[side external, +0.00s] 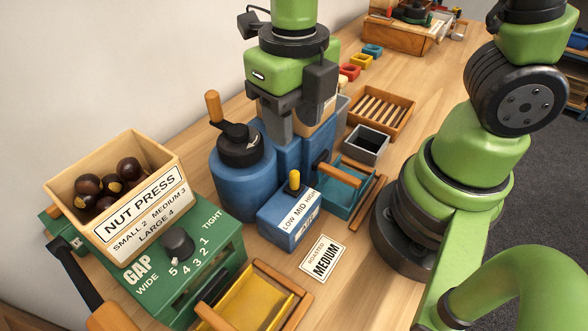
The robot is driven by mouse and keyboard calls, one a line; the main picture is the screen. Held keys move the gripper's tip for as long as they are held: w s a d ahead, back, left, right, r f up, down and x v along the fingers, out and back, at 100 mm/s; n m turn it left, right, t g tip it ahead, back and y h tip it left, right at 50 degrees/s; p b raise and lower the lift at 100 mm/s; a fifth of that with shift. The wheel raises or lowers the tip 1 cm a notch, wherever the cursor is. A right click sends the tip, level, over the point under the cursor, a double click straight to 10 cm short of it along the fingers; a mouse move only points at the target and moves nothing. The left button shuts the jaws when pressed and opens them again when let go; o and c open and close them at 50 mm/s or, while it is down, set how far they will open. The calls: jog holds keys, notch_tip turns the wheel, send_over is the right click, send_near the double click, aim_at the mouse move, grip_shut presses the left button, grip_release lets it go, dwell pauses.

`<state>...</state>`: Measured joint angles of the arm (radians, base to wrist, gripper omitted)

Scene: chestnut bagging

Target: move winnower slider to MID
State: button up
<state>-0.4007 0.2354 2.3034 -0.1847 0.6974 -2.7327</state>
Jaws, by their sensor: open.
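The winnower (283,222) is a blue machine in the middle of the bench, with a low box at its front. A white label reading LOW MID HIGH (300,212) is on this box. The slider's yellow knob (294,181) stands upright on the box top; I cannot tell which mark it is at. My gripper (297,128) is open above and behind the knob, in front of the taller blue part. It appears apart from the knob. Its fingertips are partly hard to make out against the blue housing.
A green nut press (195,262) with a wooden hopper of chestnuts (115,190) stands at left. A blue drum with a crank (240,172) is left of the winnower. A teal tray (340,200) and a grey bin (366,145) are at right. A MEDIUM card (323,259) lies in front.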

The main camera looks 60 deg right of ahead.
aim_at(294, 171)
notch_tip(294, 171, down, 10)
jog(key=shift+f, duration=0.1)
dwell(0.4)
jog(key=shift+c, duration=0.3)
grip_shut()
